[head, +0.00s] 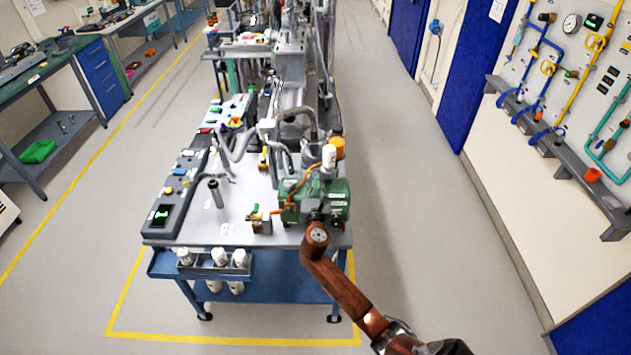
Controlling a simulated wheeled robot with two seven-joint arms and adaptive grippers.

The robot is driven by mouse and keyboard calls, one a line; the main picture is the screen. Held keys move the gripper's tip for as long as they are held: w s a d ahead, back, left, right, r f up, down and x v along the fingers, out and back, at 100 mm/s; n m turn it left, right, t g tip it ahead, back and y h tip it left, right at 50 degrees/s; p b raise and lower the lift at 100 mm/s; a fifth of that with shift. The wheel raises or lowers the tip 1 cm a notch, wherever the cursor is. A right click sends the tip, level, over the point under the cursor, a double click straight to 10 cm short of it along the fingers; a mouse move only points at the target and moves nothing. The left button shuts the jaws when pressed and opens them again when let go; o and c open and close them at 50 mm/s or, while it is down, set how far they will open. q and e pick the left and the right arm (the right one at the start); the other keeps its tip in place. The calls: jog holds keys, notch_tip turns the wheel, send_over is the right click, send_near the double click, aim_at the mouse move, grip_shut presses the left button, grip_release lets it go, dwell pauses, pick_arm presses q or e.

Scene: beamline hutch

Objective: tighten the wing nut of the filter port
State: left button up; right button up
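A green pump unit (338,194) stands at the near right corner of the bench. A white cylinder (328,157) and an orange-capped part (337,146) stand upright at its top; I cannot tell which part is the filter port. The wing nut is too small or hidden to make out. My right arm comes in from the lower right, and my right gripper (318,213) is at the pump's near face, partly covered by my wrist. Its fingers are too small and dark to tell open from shut, or touching from apart. My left gripper is out of view.
The bench top (228,229) carries a long dark control panel (180,185), hoses and small brass-coloured fittings (260,222). White bottles (220,257) sit in a holder on its near edge. A wall pipe panel (570,75) stands right. Floor is clear on both sides.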

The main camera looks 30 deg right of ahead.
jog(key=shift+c, duration=0.2)
grip_shut()
dwell(0.3)
jog(key=m+b, duration=0.1)
jog(key=m, duration=0.4)
jog(key=shift+f+m, duration=0.15)
jog(key=shift+m, duration=0.15)
jog(key=m+b, duration=0.1)
jog(key=m, duration=0.2)
jog(key=m+b, duration=0.1)
jog(key=m, duration=0.2)
jog(key=shift+s+d+f+b, duration=0.1)
jog(key=shift+f+b, duration=0.1)
jog(key=shift+b, duration=0.1)
jog(key=m+b, duration=0.2)
jog(key=m, duration=0.4)
jog(key=shift+f+m+b, duration=0.15)
jog(key=shift+m+b, duration=0.15)
jog(key=shift+m, duration=0.1)
jog(key=m+b, duration=0.1)
jog(key=m, duration=0.4)
jog(key=shift+b, duration=0.4)
jog(key=shift+c, duration=0.6)
grip_release()
jog(key=shift+m, duration=0.3)
